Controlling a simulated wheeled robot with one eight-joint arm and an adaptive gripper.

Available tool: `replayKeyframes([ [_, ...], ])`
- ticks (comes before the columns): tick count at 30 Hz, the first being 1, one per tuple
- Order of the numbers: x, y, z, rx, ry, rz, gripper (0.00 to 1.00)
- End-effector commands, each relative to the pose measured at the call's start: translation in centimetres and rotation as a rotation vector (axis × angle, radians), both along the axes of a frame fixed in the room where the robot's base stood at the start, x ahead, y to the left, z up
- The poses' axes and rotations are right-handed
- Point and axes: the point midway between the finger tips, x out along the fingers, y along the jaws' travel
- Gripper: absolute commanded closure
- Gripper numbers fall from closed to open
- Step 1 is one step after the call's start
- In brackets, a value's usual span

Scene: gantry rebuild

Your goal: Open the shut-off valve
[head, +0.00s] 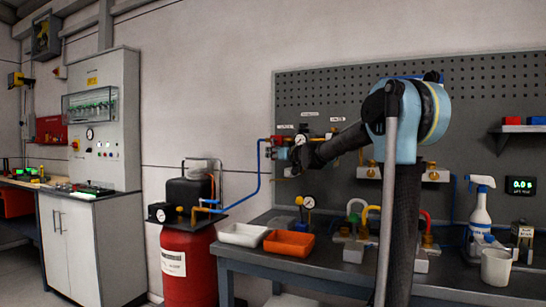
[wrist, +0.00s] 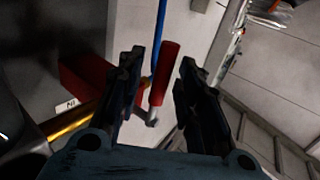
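A red lever handle (wrist: 165,72) with a bare metal end shows in the wrist view and looks like the shut-off valve's lever. It runs roughly along the blue pipe (wrist: 158,30). My gripper (wrist: 158,66) is open, with one dark finger on each side of the handle in the picture. Gaps show on both sides, and I cannot tell how deep the handle sits between the fingers. In the head view my gripper (head: 299,156) is at the left edge of the pegboard, by the small red and blue fittings, and largely hides the valve there.
A red block (wrist: 82,84) and a yellow pipe (wrist: 75,126) lie left of the handle. In the head view a red tank (head: 188,265) stands below left. A white tray (head: 243,235) and an orange tray (head: 289,244) sit on the bench under my arm.

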Motion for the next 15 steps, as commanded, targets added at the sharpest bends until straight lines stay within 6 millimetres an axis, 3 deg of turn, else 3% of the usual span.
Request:
replayKeyframes([
  [14,0.75,0.71,-0.02,0.0,0.0,0.001,0.67],
  [15,0.75,0.72,-0.02,0.0,0.0,0.001,0.76],
])
